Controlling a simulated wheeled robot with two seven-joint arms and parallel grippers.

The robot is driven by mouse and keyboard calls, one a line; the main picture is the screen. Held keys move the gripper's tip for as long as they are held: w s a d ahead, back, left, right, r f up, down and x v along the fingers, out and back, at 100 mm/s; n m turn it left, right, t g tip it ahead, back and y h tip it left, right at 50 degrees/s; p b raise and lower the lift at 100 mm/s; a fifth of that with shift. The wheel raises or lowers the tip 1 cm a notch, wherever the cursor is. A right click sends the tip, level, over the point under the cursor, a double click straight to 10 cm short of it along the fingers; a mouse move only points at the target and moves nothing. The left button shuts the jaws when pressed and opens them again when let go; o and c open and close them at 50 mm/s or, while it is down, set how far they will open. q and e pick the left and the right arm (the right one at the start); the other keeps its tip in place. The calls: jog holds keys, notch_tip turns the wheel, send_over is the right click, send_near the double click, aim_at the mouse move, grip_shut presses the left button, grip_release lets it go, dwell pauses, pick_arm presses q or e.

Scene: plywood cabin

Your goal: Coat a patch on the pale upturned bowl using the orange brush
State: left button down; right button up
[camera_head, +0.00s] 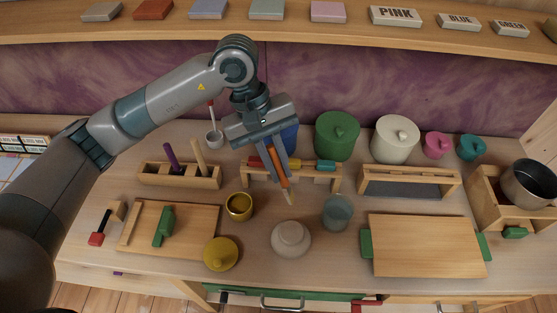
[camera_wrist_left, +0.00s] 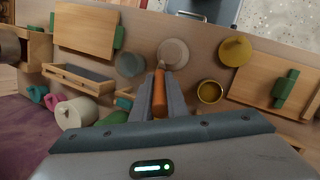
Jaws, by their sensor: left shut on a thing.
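The pale upturned bowl (camera_head: 291,238) stands near the front middle of the bench. It also shows near the top middle of the left wrist view (camera_wrist_left: 173,52). My left gripper (camera_head: 279,163) is shut on the orange brush (camera_head: 283,176), which points down and forward with its pale tip just above and behind the bowl. In the left wrist view the brush (camera_wrist_left: 159,97) sits between the two fingers, its tip near the bowl's edge. Whether the tip touches the bowl I cannot tell. My right gripper is not in view.
A yellow pot (camera_head: 239,206) and its likely lid (camera_head: 221,253) stand left of the bowl. A grey-blue cup (camera_head: 337,212) stands close on its right. A wooden rack (camera_head: 318,183) with coloured handles is behind. Boards lie on both sides (camera_head: 425,246).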

aim_at(287, 188)
pick_arm(q)
jog(key=shift+f, duration=1.45)
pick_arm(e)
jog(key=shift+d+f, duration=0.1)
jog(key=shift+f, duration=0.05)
